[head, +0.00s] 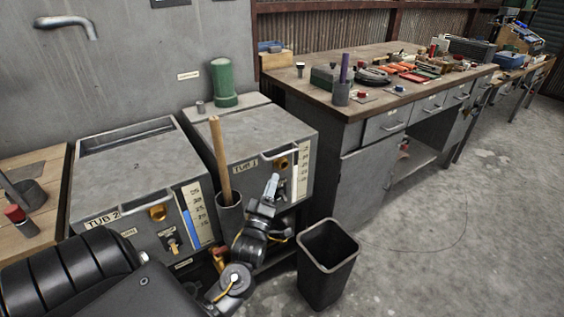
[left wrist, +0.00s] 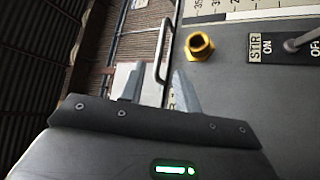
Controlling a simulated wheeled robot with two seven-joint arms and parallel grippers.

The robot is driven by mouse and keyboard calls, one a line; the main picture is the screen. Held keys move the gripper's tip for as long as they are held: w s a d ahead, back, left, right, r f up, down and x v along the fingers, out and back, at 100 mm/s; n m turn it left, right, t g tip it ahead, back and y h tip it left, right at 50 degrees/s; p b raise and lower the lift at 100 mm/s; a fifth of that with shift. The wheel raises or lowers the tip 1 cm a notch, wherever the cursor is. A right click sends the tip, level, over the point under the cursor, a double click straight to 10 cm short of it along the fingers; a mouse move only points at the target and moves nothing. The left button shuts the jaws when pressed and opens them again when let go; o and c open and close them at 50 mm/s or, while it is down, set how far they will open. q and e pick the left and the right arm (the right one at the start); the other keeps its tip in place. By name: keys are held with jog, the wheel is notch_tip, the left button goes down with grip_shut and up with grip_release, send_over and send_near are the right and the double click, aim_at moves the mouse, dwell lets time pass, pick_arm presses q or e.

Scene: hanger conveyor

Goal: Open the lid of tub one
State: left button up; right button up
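Tub one (head: 236,150) is a grey metal box with a label, a brass fitting and a level scale on its front. Its flat grey lid (head: 250,127) looks shut. My left gripper (head: 272,184) is upright just in front of the tub's front face and hides part of it. In the left wrist view, the left gripper (left wrist: 158,88) has its two fingers apart. A bent metal bar handle (left wrist: 162,52) shows between and beyond them; I cannot tell whether they touch it. The brass fitting (left wrist: 199,46) lies to its right. My right gripper is not in view.
Tub two (head: 130,215) stands left of tub one. A grey holder (head: 229,215) with a wooden stick (head: 220,160) stands before the tubs. A black bin (head: 327,262) is on the floor. A workbench (head: 375,110) stands to the right, with open floor before it.

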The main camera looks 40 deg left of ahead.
aim_at(282, 155)
pick_arm(q)
jog(key=p+x, duration=0.1)
jog(key=x, duration=0.9)
jog(key=shift+w+a+r, duration=0.1)
jog(key=shift+w, duration=0.3)
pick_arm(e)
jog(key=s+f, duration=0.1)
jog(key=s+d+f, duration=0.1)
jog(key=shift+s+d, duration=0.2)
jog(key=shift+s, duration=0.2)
pick_arm(q)
grip_shut()
